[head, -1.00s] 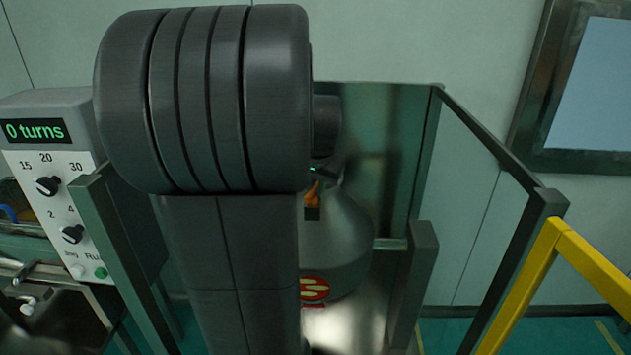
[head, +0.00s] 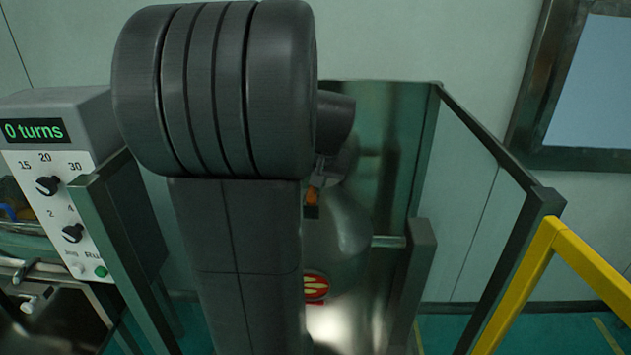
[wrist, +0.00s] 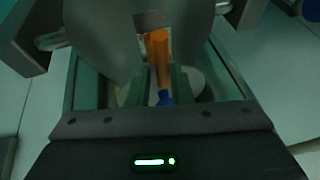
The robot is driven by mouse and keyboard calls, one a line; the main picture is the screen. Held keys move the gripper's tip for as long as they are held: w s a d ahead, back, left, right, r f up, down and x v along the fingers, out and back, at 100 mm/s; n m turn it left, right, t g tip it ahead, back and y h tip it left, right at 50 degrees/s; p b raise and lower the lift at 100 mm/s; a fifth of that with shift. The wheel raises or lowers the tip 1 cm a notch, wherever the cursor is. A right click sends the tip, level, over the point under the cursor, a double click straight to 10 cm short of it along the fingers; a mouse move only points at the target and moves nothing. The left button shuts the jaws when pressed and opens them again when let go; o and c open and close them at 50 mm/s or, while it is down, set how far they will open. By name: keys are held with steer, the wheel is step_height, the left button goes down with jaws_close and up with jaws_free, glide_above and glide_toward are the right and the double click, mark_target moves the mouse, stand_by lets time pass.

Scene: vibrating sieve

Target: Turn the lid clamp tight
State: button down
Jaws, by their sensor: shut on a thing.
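The lid clamp's orange handle (wrist: 157,50), with a blue part (wrist: 165,97) at its near end, stands between the two fingers of my gripper (wrist: 160,80) in the wrist view. The fingers are shut on it. In the head view a small orange piece of the clamp (head: 312,205) shows against the rounded grey metal vessel (head: 345,240). My own arm hides most of the vessel's left side and most of the gripper there. How tight the clamp is cannot be told.
A control box (head: 62,190) with knobs and a display reading "0 turns" stands at the left. A dark frame post (head: 415,270) and a yellow rail (head: 590,275) stand at the right. A red and yellow label (head: 315,287) is low on the vessel.

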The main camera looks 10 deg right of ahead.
steer(key=shift+a+f, duration=0.1)
steer(key=c, duration=1.4)
jaws_free()
steer(key=shift+a, duration=0.1)
steer(key=shift+c, duration=0.2)
steer(key=shift+o, duration=0.2)
steer(key=shift+a, duration=0.15)
steer(key=shift+s+d+r, duration=0.1)
steer(key=shift+d+r, duration=0.1)
steer(key=a+b+v, duration=0.1)
steer(key=v, duration=1.2)
steer(key=shift+d+r, duration=0.25)
steer(key=shift+d, duration=0.25)
steer(key=shift+f, duration=0.15)
